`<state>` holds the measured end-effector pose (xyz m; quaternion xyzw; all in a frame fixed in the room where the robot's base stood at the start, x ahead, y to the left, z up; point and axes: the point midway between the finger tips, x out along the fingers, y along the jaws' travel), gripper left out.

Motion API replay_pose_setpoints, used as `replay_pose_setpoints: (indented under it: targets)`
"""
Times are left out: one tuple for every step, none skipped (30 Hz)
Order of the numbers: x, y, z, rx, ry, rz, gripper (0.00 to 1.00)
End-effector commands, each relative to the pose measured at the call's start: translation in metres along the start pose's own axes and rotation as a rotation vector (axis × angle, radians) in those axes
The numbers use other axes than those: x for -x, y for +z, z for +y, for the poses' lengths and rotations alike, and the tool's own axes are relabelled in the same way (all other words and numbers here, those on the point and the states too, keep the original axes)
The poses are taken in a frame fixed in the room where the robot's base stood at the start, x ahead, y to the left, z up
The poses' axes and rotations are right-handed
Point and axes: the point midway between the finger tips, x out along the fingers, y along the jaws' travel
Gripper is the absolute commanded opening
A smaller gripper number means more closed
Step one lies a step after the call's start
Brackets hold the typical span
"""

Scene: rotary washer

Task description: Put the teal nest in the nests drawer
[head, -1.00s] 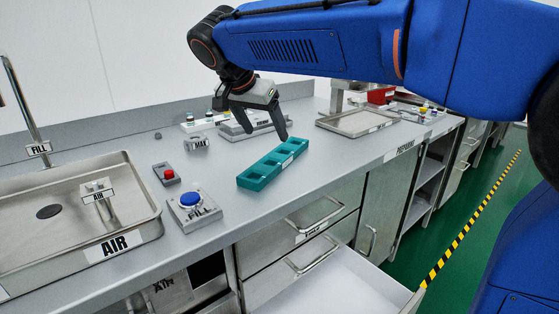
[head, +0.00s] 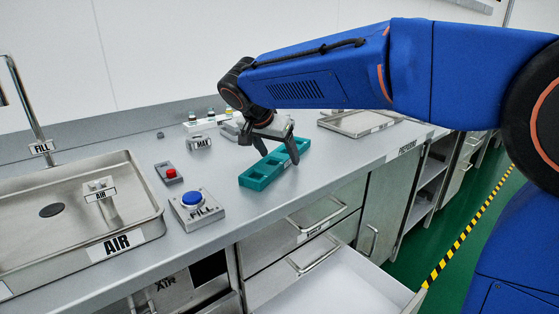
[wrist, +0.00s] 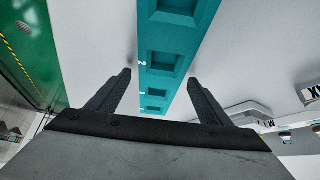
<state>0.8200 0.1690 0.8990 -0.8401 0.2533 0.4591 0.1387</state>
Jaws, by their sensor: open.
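The teal nest (head: 259,178) is a long block with square pockets. It lies on the grey counter, behind the front edge and above the drawers. My gripper (head: 279,158) is open and empty over the nest, with its fingers pointing down. In the wrist view the nest (wrist: 164,64) runs between the two spread fingers of my gripper (wrist: 160,85); I cannot tell whether they touch it. The lower drawer (head: 335,285) stands pulled out below the counter, and its white inside looks empty. Its label is not readable.
A steel sink (head: 75,215) is at the far left. A metal tray (head: 358,123) lies behind right. The upper drawer (head: 305,220) is shut.

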Motion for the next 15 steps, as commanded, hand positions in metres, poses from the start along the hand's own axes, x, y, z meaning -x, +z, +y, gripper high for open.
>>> replay_pose_setpoints:
  targets:
    - [-0.0007,0.0,0.0,0.0,0.0,0.0,0.73]
    - [-0.0007,0.0,-0.0001,0.0,0.0,0.0,0.73]
    - [-0.0006,0.0,-0.0001,0.0,0.0,0.0,0.73]
    - [-0.0005,0.0,-0.0002,0.0,0.0,0.0,0.73]
    - [-0.0004,0.0,-0.0002,0.0,0.0,0.0,0.73]
    - [-0.0004,0.0,-0.0002,0.0,0.0,0.0,0.7]
    - [-0.0004,0.0,-0.0002,0.0,0.0,0.0,0.63]
    - [-0.0004,0.0,-0.0002,0.001,0.0,0.0,0.56]
    - [-0.0003,0.0,-0.0002,0.001,0.0,0.0,0.46]
    - [-0.0003,0.0,-0.0002,0.0,0.0,0.0,0.39]
    - [-0.0003,0.0001,-0.0002,0.001,0.0,0.0,0.32]
    - [-0.0003,0.0001,-0.0002,0.001,0.0,0.0,0.23]
    - [-0.0003,0.0001,-0.0003,0.001,0.0,0.0,0.23]
    - [-0.0001,-0.0001,-0.0003,0.001,0.0,0.001,0.18]
    - [0.0,-0.0001,-0.0003,0.0,0.0,0.0,0.18]
